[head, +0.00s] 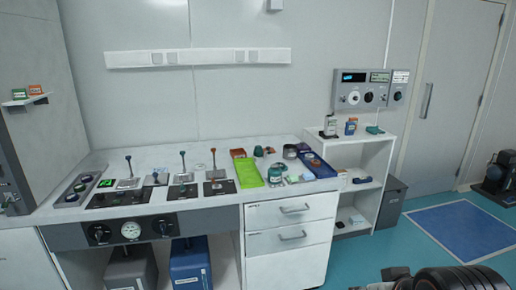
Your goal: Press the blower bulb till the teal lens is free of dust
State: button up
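Several small items lie at the right end of the bench, too small to make out fully. Among them is a teal rounded item (275,173) beside the green tray; I cannot tell whether it is the lens, nor see any dust on it. A smaller dark teal item (258,151) lies behind it. Another teal item (375,130), low and rounded, lies on top of the white shelf unit; I cannot tell whether it is the blower bulb. My gripper is not recognisable in view; only dark parts of my arm show at the bottom right.
The white bench (225,150) carries lever panels on its left and a green tray (247,173) and blue tray (318,166) on its right. Drawers (290,233) are below. The shelf unit (358,162) stands right of it. Teal floor (415,245) and a blue mat (460,230) are clear.

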grip_shut()
dwell(1.0)
